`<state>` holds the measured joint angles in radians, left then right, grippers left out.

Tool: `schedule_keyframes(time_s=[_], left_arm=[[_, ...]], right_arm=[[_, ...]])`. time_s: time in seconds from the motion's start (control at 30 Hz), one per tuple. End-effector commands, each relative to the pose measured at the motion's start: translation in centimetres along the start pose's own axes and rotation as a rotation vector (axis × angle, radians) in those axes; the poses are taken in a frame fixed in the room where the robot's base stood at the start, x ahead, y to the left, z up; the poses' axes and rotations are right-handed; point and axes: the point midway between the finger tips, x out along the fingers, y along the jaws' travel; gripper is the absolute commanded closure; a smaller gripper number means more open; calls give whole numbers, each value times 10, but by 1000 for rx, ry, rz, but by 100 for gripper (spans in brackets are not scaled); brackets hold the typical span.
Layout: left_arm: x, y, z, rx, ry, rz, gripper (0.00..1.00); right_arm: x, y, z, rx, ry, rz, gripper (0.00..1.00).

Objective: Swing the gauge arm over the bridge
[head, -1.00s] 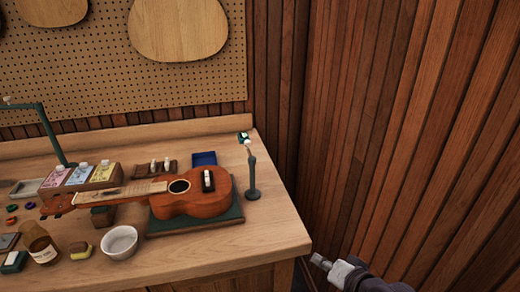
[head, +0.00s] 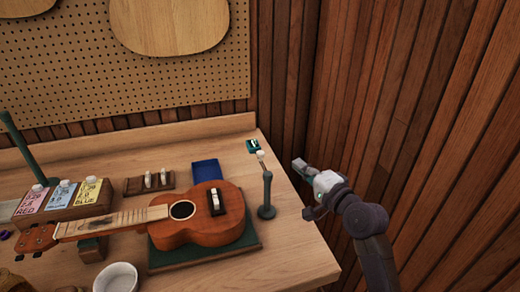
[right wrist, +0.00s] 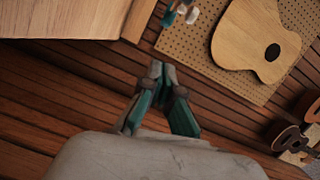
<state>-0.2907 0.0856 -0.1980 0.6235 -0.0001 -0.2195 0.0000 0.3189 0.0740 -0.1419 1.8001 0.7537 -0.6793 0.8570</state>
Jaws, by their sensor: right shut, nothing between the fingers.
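The gauge stands on the bench's right end as a dark post (head: 267,195) on a round base. Its thin arm (head: 262,163) reaches back from the post top, with a pale knob (head: 260,154) and a small green-and-white part (head: 252,146) at its far end, away from the bridge. The ukulele (head: 205,214) lies on a green mat (head: 205,257), and its bridge (head: 217,202) is left of the post. My right gripper (head: 297,164) is shut and empty, right of the gauge and apart from it, beyond the bench edge. Its closed fingers show in the right wrist view (right wrist: 155,72).
A blue tray (head: 207,172), a wooden block with white pegs (head: 149,183), labelled bottles in a rack (head: 65,206) and a white bowl (head: 116,278) stand on the bench. A plank wall (head: 430,150) rises close on the right.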

Motion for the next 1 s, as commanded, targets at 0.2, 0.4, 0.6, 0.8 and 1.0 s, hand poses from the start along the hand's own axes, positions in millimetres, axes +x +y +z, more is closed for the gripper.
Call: schedule_keyframes(time_s=[0.2,0.4,0.6,0.8,1.0], left_arm=[[-1,10,10,-3,-14,12,0],[-3,15,17,-3,-25,19,0],[-8,9,9,0,-16,11,0],[-10,7,4,0,-8,9,0],[-22,6,3,0,-7,8,0]], right_arm=[[0,0,0,-1,0,1,100],[12,0,0,-1,-1,2,100],[49,-2,0,-2,-1,1,100],[92,0,0,-2,-2,3,100],[106,-2,24,1,-3,3,100]])
